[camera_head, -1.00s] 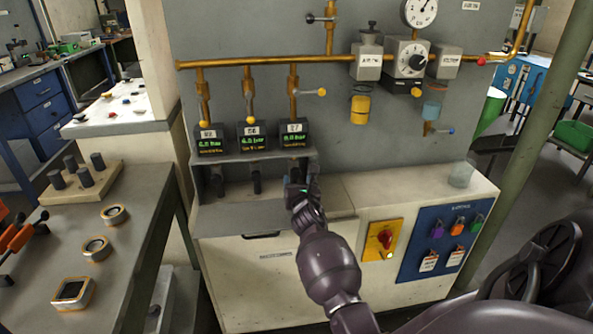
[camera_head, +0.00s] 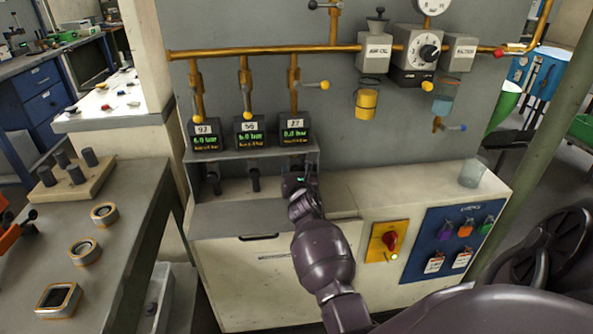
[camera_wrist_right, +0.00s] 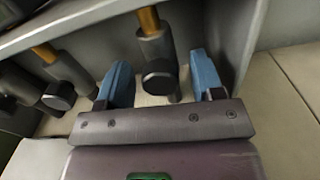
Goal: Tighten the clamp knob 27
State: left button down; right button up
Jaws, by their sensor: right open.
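The display marked 27 (camera_head: 295,132) is the rightmost of three on the grey shelf; its green reading is too small to be sure of. The clamp knob beneath it is hidden by my right gripper (camera_head: 298,182) in the head view. In the right wrist view a dark cylindrical knob (camera_wrist_right: 160,78) on a brass stem stands between the two blue fingers of my right gripper (camera_wrist_right: 163,82). The gripper is open, with a gap between the knob and each finger. My left gripper is not in view.
Two similar dark knobs (camera_head: 213,182) (camera_head: 254,180) hang under the other displays to the left. The shelf (camera_head: 250,155) roofs the recess, and its side wall (camera_wrist_right: 235,40) stands close right of my fingers. The cabinet top (camera_head: 400,182) to the right is mostly clear.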

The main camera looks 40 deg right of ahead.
jog(key=shift+c, duration=0.2)
jog(key=c, duration=0.9)
